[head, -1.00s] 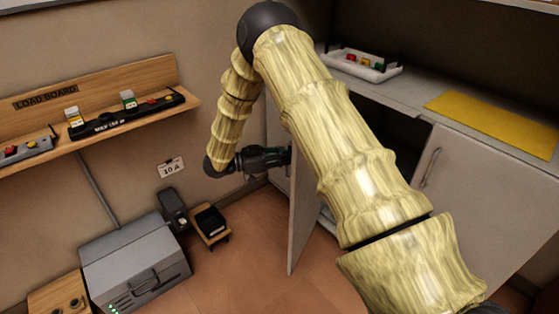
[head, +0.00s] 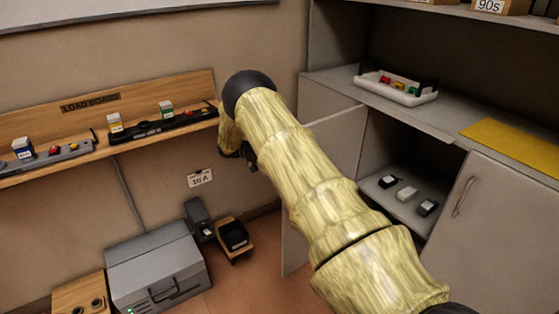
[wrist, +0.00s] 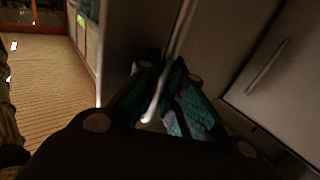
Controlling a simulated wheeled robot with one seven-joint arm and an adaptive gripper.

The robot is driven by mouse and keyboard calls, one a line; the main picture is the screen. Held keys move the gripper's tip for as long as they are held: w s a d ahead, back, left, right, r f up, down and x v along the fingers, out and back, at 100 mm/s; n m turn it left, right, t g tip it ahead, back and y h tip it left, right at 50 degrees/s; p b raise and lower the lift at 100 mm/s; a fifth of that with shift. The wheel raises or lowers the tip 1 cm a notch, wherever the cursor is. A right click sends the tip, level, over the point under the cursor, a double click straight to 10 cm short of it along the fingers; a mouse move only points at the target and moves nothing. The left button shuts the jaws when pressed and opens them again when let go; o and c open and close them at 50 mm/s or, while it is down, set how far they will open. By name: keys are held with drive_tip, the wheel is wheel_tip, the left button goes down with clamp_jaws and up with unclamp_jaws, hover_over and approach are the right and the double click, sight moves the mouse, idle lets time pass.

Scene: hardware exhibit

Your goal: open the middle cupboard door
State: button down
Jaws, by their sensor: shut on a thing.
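The middle cupboard door (head: 340,140) stands swung out from the cabinet in the head view, partly hidden by my arm. The open cupboard (head: 385,150) shows an inner shelf with small black and white items (head: 407,193). In the wrist view my gripper (wrist: 160,70) is shut on a pale, slim bar (wrist: 172,62) that runs between its fingers, which looks like the door's handle. In the head view the gripper is mostly hidden behind my arm.
A closed door with a handle (head: 464,196) is at the right. The counter holds a white tray (head: 396,88) and a yellow mat (head: 515,145). A grey box (head: 158,268), a small black bin (head: 234,236) and the load board shelf (head: 110,140) are at the left.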

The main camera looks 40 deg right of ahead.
drive_tip(key=shift+w+d, duration=0.2)
drive_tip(key=shift+w, duration=0.15)
drive_tip(key=c, duration=1.5)
unclamp_jaws()
drive_tip(key=shift+d+f, duration=0.1)
drive_tip(key=shift+w+a, duration=0.1)
drive_tip(key=shift+a, duration=0.1)
drive_tip(key=shift+v, duration=3.75)
drive_tip(key=shift+w+d, duration=0.1)
